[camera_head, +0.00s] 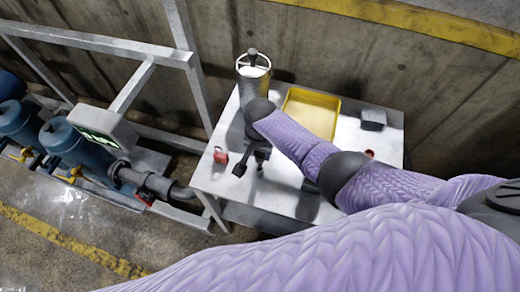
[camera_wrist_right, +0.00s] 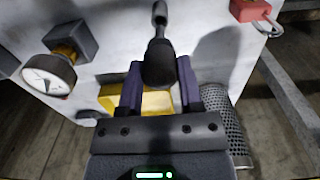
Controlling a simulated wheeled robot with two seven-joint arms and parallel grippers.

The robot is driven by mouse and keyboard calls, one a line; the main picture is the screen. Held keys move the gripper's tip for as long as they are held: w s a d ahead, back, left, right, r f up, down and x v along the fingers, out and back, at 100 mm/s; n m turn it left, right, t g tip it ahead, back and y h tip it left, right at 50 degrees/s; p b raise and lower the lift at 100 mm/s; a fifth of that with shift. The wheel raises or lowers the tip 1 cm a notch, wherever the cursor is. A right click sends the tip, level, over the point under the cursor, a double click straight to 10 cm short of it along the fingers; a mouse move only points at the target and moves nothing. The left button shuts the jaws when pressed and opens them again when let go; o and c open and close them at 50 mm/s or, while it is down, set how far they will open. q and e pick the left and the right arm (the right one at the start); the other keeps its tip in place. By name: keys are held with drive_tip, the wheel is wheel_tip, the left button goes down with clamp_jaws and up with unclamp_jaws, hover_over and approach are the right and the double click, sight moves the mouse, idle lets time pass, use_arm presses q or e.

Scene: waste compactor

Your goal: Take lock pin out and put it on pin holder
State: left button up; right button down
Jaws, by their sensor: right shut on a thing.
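My right gripper (camera_head: 254,158) is over the left part of the white table. In the right wrist view its two purple fingers (camera_wrist_right: 160,84) are shut on a black handle with a metal shaft and a rounded end, which looks like the lock pin (camera_wrist_right: 160,58). The shaft points away from the gripper; I cannot tell whether its end touches anything. In the head view the pin is mostly hidden by the gripper. I cannot tell for sure which thing is the pin holder. My left gripper is not in view.
The white table (camera_head: 225,150) bears a perforated metal cylinder (camera_head: 253,72), a yellow tray (camera_head: 312,112), a grey box (camera_head: 373,119) and a red padlock (camera_head: 220,155). A pressure gauge (camera_wrist_right: 47,76) shows in the wrist view. A metal frame (camera_head: 188,60) stands to the left.

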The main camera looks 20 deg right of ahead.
drive_tip(key=shift+f+b, duration=2.35)
drive_tip(key=shift+f, duration=0.55)
idle(0.3)
drive_tip(key=shift+c, duration=0.9)
unclamp_jaws()
drive_tip(key=shift+c, duration=0.4)
drive_tip(key=shift+r+p, duration=0.35)
drive_tip(key=shift+r, duration=0.05)
wheel_tip(320, 180, up, 7)
drive_tip(key=p, duration=0.7)
drive_tip(key=shift+f, duration=0.35)
